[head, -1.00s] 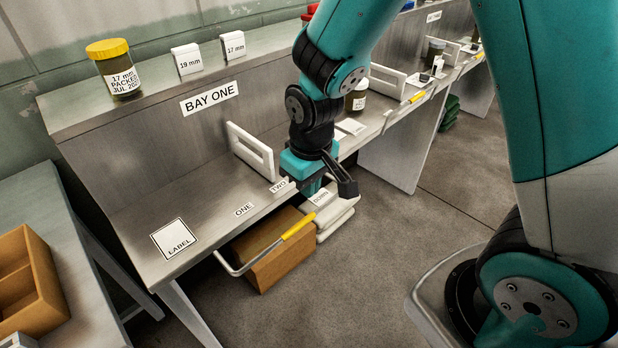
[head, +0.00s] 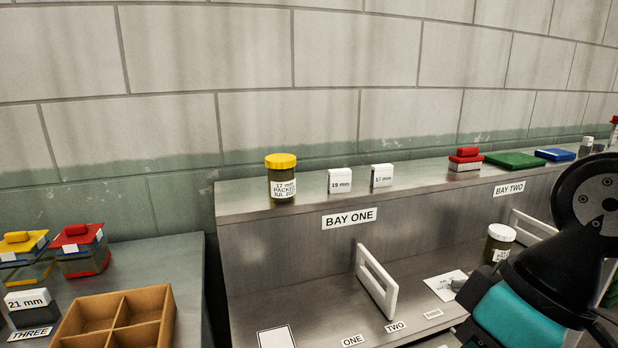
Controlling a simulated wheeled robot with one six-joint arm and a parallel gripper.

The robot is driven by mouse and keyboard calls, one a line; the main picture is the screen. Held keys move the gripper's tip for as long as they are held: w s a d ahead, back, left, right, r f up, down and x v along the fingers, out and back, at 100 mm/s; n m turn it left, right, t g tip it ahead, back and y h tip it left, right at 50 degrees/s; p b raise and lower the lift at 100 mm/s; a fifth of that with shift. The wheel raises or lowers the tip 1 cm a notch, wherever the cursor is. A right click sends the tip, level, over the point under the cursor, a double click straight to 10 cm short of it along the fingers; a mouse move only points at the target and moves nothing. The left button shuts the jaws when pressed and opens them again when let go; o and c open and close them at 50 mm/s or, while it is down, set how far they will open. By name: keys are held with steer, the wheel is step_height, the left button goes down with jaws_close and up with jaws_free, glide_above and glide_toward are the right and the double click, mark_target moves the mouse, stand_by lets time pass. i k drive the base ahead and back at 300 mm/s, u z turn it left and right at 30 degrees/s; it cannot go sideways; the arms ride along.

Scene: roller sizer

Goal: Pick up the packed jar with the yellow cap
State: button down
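The packed jar (head: 281,182) stands upright on the top ledge of bay one, near its left end. It has a yellow cap, dark contents and a white label reading 17 mm, packed, Jul. My gripper (head: 525,318) is at the lower right, partly cut off by the picture's bottom edge. It is well to the right of the jar, apart from it and lower. Its fingertips are not clearly shown, so I cannot tell whether it is open or shut. Nothing touches the jar.
White 19 mm (head: 340,181) and 17 mm (head: 382,176) blocks stand right of the jar on the ledge. A white upright handle-like divider (head: 376,284) rises from the lower shelf. A white-capped jar (head: 498,243) is near my arm. A wooden divided box (head: 118,320) sits lower left.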

mark_target(281, 170)
steer(key=u, duration=0.3)
steer(key=i, duration=0.75)
steer(key=u, duration=0.7)
